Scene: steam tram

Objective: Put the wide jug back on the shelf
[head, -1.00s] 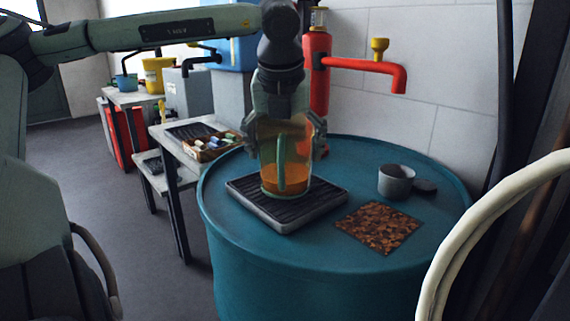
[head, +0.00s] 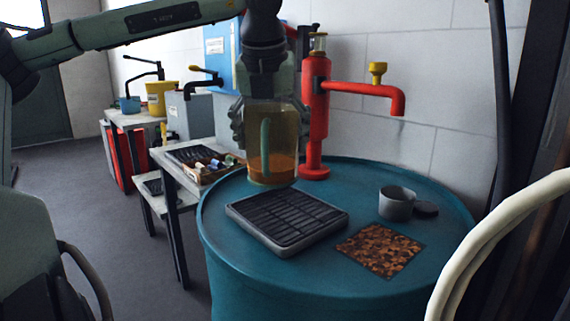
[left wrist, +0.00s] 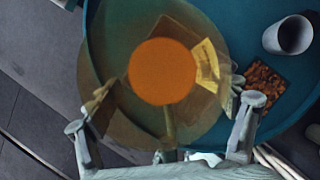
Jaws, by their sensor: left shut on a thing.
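The wide jug (head: 283,143) is see-through amber with a green handle and orange liquid low inside. My left gripper (head: 270,120) is shut on it and holds it upright, above the back left part of the blue-green drum top. In the left wrist view the jug (left wrist: 163,72) is seen from above, with the orange liquid in its middle, between the fingers of my left gripper (left wrist: 165,125). A yellow label shows on its side. My right gripper is not in view. I cannot make out the shelf for certain.
A black slatted tray (head: 285,218) lies empty on the drum top (head: 340,285). A grey cup (head: 397,203) and a brown speckled mat (head: 379,249) are to its right. A red pump (head: 316,120) stands behind. A low table (head: 170,160) with a small crate (head: 208,168) is at left.

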